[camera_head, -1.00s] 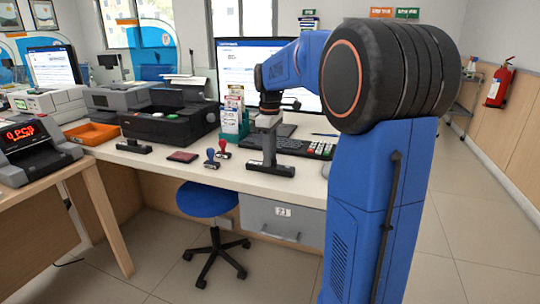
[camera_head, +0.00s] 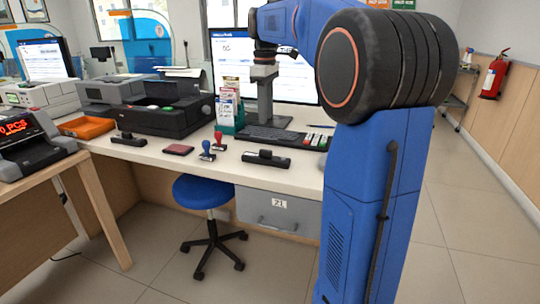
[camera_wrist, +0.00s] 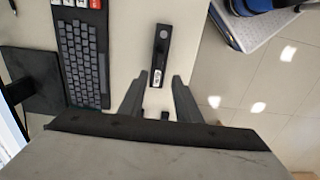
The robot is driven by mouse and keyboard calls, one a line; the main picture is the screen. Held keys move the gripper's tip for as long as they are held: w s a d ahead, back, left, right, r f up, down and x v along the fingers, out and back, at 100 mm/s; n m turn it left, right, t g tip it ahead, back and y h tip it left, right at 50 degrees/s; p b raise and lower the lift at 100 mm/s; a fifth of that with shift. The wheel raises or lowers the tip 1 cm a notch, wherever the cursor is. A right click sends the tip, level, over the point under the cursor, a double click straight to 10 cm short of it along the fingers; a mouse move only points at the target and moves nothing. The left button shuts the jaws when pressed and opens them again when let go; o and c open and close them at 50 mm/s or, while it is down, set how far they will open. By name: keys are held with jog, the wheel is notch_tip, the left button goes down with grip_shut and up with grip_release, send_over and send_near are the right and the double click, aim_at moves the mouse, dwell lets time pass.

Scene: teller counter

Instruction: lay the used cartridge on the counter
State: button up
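A black cartridge (camera_head: 265,158) with a pale label lies flat on the counter (camera_head: 240,178), near its front edge, in front of the keyboard. It also shows whole in the wrist view (camera_wrist: 159,55), beyond and between my fingertips. My gripper (camera_wrist: 157,80) is open and empty, with a clear gap between its fingers. In the head view my gripper (camera_head: 265,115) hangs above the counter, apart from the cartridge. A second, similar black cartridge (camera_head: 128,139) lies farther left, in front of the black printer (camera_head: 165,112).
The keyboard (camera_head: 272,135) lies behind the nearer cartridge, with a monitor (camera_head: 295,80) beyond. Two stamps (camera_head: 207,151), a dark red pad (camera_head: 178,150) and a leaflet holder (camera_head: 229,112) stand left of it. An orange tray (camera_head: 86,128) and a blue stool (camera_head: 201,191) are farther left and below.

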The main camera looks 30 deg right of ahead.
jog(key=s+a+f+m+t, duration=0.1)
jog(key=s+a+f, duration=0.4)
jog(key=s, duration=0.5)
jog(key=s+a+f+m+t, duration=0.2)
jog(key=s+a+f+m, duration=0.2)
jog(key=s+f, duration=0.5)
jog(key=s+a+f+m+t, duration=0.1)
jog(key=s+a+f+m, duration=0.1)
jog(key=s+a+f, duration=0.4)
jog(key=s, duration=0.5)
jog(key=shift+a+f+m+t, duration=0.3)
jog(key=shift+a+f+t, duration=0.1)
